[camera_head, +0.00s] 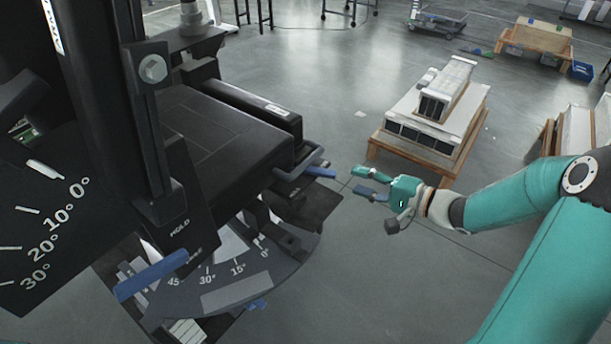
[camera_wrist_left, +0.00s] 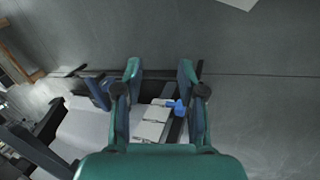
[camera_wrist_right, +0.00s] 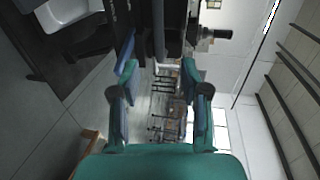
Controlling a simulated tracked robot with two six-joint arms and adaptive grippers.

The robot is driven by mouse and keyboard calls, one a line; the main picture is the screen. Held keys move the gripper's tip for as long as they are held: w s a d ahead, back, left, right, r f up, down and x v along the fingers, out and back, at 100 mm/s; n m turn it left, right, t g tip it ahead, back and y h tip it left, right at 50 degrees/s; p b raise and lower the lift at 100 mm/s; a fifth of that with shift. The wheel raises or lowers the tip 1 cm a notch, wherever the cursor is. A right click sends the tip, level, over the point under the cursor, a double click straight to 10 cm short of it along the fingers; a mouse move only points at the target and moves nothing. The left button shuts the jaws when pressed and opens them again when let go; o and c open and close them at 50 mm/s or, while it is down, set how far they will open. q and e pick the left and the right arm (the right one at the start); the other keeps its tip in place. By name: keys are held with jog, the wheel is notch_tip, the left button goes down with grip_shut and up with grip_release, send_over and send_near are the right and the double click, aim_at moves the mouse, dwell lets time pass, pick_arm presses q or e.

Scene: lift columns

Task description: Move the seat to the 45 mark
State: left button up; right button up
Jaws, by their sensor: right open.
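The black padded seat (camera_head: 215,135) is at the left-centre of the head view. Below it is a curved dark scale (camera_head: 225,285) marked 45, 30, 15 and 0. I cannot tell which mark the seat points at. A blue-ended handle (camera_head: 320,171) sticks out at the seat's right side, and a blue bar (camera_head: 152,275) shows near the 45 mark. My right gripper (camera_head: 371,183) is open and empty, to the right of the blue-ended handle and apart from it. My left gripper (camera_wrist_left: 160,75) shows only in the left wrist view; its fingers are apart, with pale parts and a blue tip (camera_wrist_left: 178,107) behind.
A black upright with a HOLD label (camera_head: 180,228) and a plate marked in degrees (camera_head: 45,230) stand at the left. A wooden pallet with white boxes (camera_head: 430,115) stands on the floor behind my right gripper.

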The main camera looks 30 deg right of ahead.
aim_at(306, 164)
jog(key=b+x, duration=0.2)
jog(key=x, duration=1.4)
jog(key=shift+w+f, duration=0.15)
jog(key=shift+w, duration=0.2)
grip_shut()
